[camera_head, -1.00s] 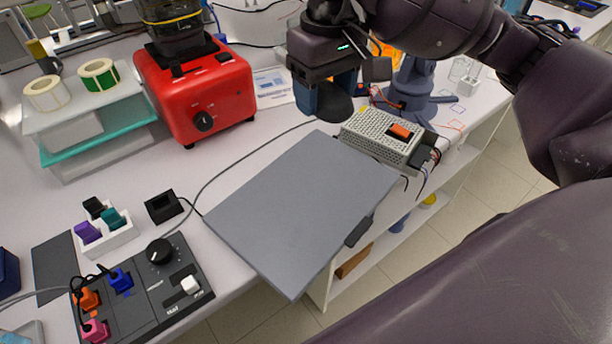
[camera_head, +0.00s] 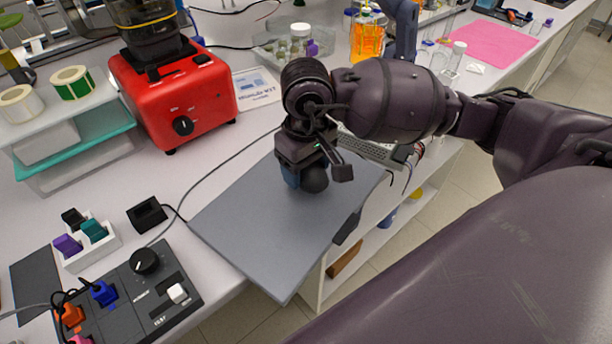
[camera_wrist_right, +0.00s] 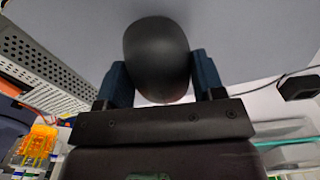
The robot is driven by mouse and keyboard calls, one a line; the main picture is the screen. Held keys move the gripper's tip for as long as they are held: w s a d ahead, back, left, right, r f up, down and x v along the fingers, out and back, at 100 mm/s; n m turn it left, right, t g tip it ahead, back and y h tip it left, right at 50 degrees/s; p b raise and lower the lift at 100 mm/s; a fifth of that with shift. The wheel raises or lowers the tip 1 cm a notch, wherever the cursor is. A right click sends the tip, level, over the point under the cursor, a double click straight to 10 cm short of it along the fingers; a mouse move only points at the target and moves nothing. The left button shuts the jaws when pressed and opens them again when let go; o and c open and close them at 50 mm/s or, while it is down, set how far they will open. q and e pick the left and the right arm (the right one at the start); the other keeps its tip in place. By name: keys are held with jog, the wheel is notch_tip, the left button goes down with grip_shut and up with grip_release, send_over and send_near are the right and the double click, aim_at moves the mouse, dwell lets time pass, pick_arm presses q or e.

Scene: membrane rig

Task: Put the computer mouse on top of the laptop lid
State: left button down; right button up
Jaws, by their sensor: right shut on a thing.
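The computer mouse (camera_head: 315,179) is dark and rounded. It also shows in the right wrist view (camera_wrist_right: 157,55), between the two blue fingers. My right gripper (camera_head: 303,179) is shut on the mouse, over the far part of the closed laptop's grey lid (camera_head: 265,222). The lid also fills the top of the right wrist view (camera_wrist_right: 240,35). I cannot tell whether the mouse touches the lid. My left gripper is not in view.
A perforated metal power supply (camera_head: 372,148) stands behind the laptop, partly hidden by my right arm. A red blender base (camera_head: 172,95) is at the back left. A black control panel (camera_head: 125,295) lies left of the laptop. The laptop overhangs the table's front edge.

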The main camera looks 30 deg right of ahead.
aim_at(306, 179)
jog(key=shift+f, duration=1.45)
jog(key=shift+f, duration=0.25)
jog(key=o, duration=0.9)
jog(key=shift+o, duration=0.2)
jog(key=shift+r, duration=0.1)
jog(key=shift+r, duration=0.3)
notch_tip(306, 179, up, 12)
jog(key=shift+f, duration=0.15)
